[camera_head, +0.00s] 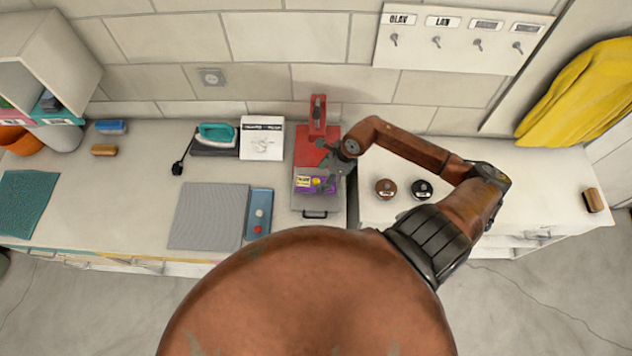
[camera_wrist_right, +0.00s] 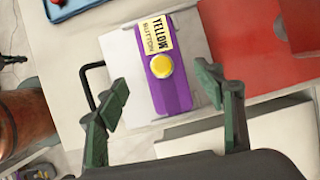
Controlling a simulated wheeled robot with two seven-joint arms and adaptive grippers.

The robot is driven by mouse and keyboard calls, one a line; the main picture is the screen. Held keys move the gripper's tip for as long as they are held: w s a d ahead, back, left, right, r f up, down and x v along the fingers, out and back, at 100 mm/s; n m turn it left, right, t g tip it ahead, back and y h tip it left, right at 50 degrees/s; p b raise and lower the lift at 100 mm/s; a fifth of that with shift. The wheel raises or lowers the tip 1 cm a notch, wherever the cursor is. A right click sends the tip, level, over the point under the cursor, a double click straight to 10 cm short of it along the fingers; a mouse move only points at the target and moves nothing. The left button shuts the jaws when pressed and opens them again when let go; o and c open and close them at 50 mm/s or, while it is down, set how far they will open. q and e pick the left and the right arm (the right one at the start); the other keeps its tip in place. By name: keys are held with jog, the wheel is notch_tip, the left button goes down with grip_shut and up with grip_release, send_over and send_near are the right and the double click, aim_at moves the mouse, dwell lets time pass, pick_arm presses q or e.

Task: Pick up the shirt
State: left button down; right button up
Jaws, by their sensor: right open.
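A yellow cloth garment (camera_head: 580,95) hangs at the far right; I cannot tell for sure that it is the shirt. A flat grey ribbed piece (camera_head: 208,216) lies on the worktop left of centre, and a flat teal piece (camera_head: 27,203) lies at the far left; neither clearly reads as a shirt. My right gripper (camera_head: 334,163) is open and empty over a purple box with a yellow button (camera_head: 316,185). In the right wrist view the fingers (camera_wrist_right: 162,84) stand apart on either side of the purple button box (camera_wrist_right: 170,88). My left gripper is not in view.
A red device (camera_head: 317,130) stands behind the button box. A teal iron (camera_head: 216,132) and a white box (camera_head: 262,139) are to its left. A blue panel (camera_head: 258,213) lies beside the grey piece. Two round knobs (camera_head: 386,188) are to the right. The right worktop is mostly clear.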

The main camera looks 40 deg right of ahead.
aim_at(317, 179)
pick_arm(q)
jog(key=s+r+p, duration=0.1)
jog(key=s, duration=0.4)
pick_arm(e)
jog(key=x, duration=0.2)
jog(key=shift+w+f, duration=0.2)
jog(key=shift+f, duration=0.1)
jog(key=shift+x, duration=0.8)
jog(key=shift+f+p, duration=0.35)
jog(key=shift+f, duration=0.2)
jog(key=shift+w, duration=0.1)
jog(key=c, duration=1)
jog(key=shift+c, duration=1.5)
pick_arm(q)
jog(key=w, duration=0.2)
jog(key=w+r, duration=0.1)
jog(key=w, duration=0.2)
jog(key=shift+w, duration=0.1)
